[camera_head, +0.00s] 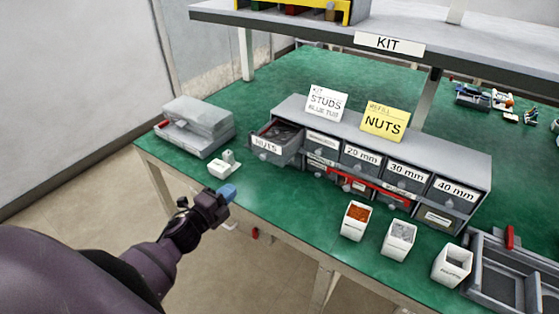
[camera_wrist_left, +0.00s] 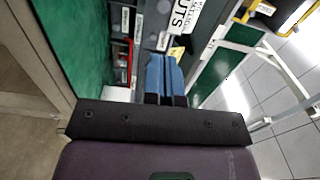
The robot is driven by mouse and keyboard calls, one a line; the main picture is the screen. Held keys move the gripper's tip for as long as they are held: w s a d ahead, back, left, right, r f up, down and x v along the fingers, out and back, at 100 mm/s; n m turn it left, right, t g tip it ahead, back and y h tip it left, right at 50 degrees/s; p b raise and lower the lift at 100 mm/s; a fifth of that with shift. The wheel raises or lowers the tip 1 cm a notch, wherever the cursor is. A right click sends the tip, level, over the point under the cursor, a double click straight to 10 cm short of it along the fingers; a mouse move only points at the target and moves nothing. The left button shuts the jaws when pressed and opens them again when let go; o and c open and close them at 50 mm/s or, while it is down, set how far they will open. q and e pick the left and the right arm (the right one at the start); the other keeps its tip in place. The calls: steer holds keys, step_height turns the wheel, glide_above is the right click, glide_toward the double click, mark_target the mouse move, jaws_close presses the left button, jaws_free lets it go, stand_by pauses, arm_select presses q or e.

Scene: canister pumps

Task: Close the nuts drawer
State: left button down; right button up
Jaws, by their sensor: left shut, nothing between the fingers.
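The nuts drawer (camera_head: 277,145) is the top left drawer of the grey cabinet (camera_head: 390,135). It is pulled out toward the table's front edge, its inside shows, and its front carries a NUTS label. My left gripper (camera_head: 228,192) has blue fingertips and is shut and empty. It is in front of the drawer, lower left of it and apart from it, near the table's front edge. In the left wrist view the blue fingers (camera_wrist_left: 166,75) are together, and a white label ending in "UTS" (camera_wrist_left: 181,16) shows beyond them. My right gripper is not in view.
A small white object (camera_head: 225,165) and a grey, lidded box (camera_head: 197,127) lie left of the drawer. A red bar (camera_head: 380,195) is at the cabinet's lower drawers. White bins, including one with orange contents (camera_head: 356,220), stand in front. A shelf (camera_head: 390,43) hangs above.

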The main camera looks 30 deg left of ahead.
arm_select(q)
glide_toward(262, 159)
steer(key=w, duration=0.6)
steer(key=shift+w+d, duration=0.15)
steer(key=shift+d, duration=0.05)
steer(key=shift+w+f, duration=0.1)
steer(key=shift+w, duration=0.5)
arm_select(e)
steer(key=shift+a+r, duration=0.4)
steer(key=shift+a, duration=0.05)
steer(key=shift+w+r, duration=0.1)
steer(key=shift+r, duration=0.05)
